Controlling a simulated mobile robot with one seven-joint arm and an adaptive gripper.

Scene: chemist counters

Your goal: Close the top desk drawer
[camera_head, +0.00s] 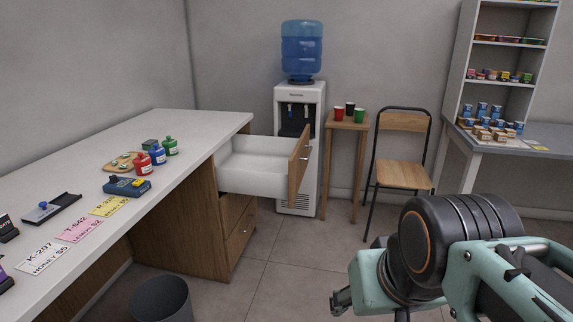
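The top desk drawer (255,172) is pulled far out from the right end of the desk. It has a white inside, which looks empty, and a wooden front (298,163) with a small handle on its outer face. The wooden desk (190,217) has a white top, and the drawers below the top one look shut. My arm enters from the lower right. A small dark part at its left end, which seems to be my gripper (341,301), is low in front of the drawer and apart from it. Its fingers are too unclear to tell open from shut.
Bottles (157,155), a tray (124,162), a blue device (127,187) and price cards (109,206) lie on the desktop. A bin (160,300) stands below. A water dispenser (299,92), cup stool (347,122) and folding chair (402,174) stand behind. Floor before the drawers is clear.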

